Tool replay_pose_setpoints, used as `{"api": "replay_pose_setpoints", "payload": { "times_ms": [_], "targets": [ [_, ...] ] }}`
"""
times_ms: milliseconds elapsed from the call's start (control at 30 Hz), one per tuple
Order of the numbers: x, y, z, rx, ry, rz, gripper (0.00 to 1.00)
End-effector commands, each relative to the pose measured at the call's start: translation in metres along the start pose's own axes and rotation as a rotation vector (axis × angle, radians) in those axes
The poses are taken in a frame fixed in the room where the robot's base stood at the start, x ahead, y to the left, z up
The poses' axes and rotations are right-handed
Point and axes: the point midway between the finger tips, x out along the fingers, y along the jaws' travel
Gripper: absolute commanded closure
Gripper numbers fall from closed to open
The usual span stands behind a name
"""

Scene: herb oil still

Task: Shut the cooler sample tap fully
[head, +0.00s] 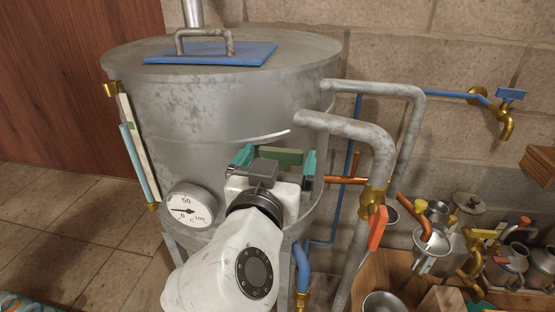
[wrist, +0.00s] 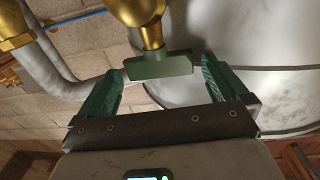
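A tap with a flat green bar handle (head: 290,157) is on the front of the big grey metal vessel (head: 235,115). In the wrist view its green handle (wrist: 162,68) lies crosswise below a brass body (wrist: 140,12). I take it for the cooler sample tap; no label shows. My gripper (head: 277,160) is open at the handle. In the wrist view the green fingers of the gripper (wrist: 163,75) stand one past each end of the handle, with small gaps. The tap's outlet and how far it is turned are hidden.
A dial gauge (head: 190,206) sits left of my arm on the vessel. A copper rod (head: 347,180) and a grey pipe (head: 350,127) with a red-handled valve (head: 377,228) are close on the right. A blue-handled wall tap (head: 510,95) and a cluttered wooden bench (head: 385,270) are farther right.

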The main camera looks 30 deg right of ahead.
Motion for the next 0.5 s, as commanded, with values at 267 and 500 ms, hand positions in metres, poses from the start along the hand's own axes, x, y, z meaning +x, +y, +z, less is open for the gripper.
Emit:
{"api": "replay_pose_setpoints", "payload": {
  "times_ms": [267, 500],
  "targets": [
    [-0.008, -0.001, 0.001, 0.000, 0.000, -0.001, 0.00],
    [-0.051, -0.001, 0.002, 0.001, 0.001, -0.006, 0.00]
  ]
}}
